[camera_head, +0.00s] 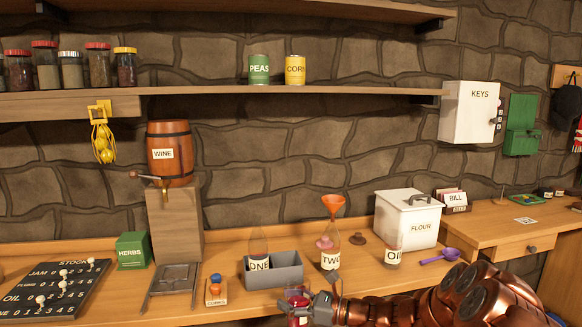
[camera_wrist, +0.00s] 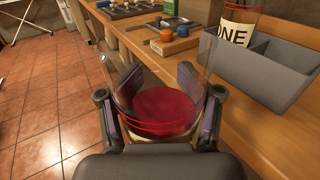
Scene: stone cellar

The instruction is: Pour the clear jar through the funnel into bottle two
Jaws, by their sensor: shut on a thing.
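My gripper (camera_head: 309,304) is shut on the clear jar (camera_head: 297,294), low at the front edge of the bench. In the wrist view the clear jar (camera_wrist: 163,112) stands between the fingers of my gripper (camera_wrist: 160,95), with dark red contents and red lines around it. Bottle two (camera_head: 330,258), labelled TWO, stands upright on the bench behind and to the right of the jar. The orange funnel (camera_head: 333,204) sits in the top of bottle two. The jar is apart from both and lower than the funnel.
Bottle one (camera_head: 258,246) stands at a grey divided tray (camera_head: 284,272), left of bottle two; the tray also shows in the wrist view (camera_wrist: 265,72). An oil bottle (camera_head: 393,250), flour bin (camera_head: 425,220) and purple scoop (camera_head: 440,256) are to the right. A corks block (camera_head: 215,294) is left.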

